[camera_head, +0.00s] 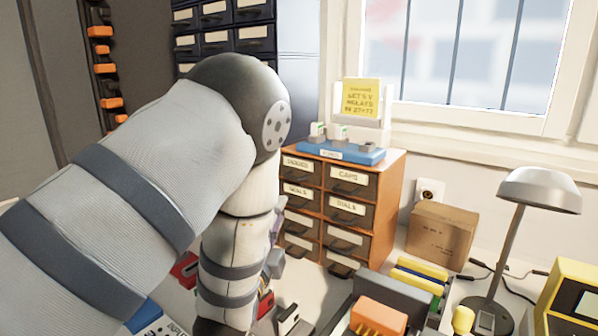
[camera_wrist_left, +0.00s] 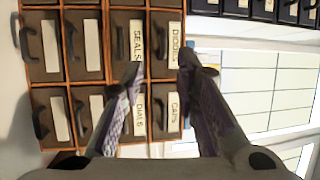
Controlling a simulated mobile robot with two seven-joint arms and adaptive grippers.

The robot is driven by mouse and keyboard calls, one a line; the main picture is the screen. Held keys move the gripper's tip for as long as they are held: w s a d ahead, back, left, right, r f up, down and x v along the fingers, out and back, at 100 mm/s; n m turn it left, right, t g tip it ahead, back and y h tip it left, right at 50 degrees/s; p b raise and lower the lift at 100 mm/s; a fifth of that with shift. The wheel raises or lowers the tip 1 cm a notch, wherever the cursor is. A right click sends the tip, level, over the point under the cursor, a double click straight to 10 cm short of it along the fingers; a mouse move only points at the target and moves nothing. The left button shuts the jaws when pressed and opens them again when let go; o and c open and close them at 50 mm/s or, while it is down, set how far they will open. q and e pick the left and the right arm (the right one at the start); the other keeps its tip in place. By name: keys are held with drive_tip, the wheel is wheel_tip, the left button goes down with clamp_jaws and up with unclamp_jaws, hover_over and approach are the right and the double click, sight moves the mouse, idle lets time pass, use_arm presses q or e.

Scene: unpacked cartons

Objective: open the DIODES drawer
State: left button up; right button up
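The DIODES drawer (camera_head: 299,166) is the top left drawer of a small orange-brown cabinet (camera_head: 381,190) in the head view. It looks shut, flush with its neighbours. In the left wrist view, which is turned sideways, its label (camera_wrist_left: 174,45) shows at the upper right of the cabinet front. My left gripper (camera_wrist_left: 161,65) is open and empty, with its two fingertips apart in front of the SEALS and DIODES drawers. I cannot tell whether a finger touches the front. In the head view my left arm hides most of the gripper. My right gripper is in neither view.
A blue tray (camera_head: 341,153) and yellow sign (camera_head: 361,97) stand on top. A carton (camera_head: 441,236) and lamp (camera_head: 538,190) stand to the right. Bins and parts crowd the bench front.

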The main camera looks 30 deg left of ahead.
sight(314, 162)
use_arm(q)
drive_tip(key=x, duration=1.1)
drive_tip(key=shift+r, duration=0.3)
clamp_jaws()
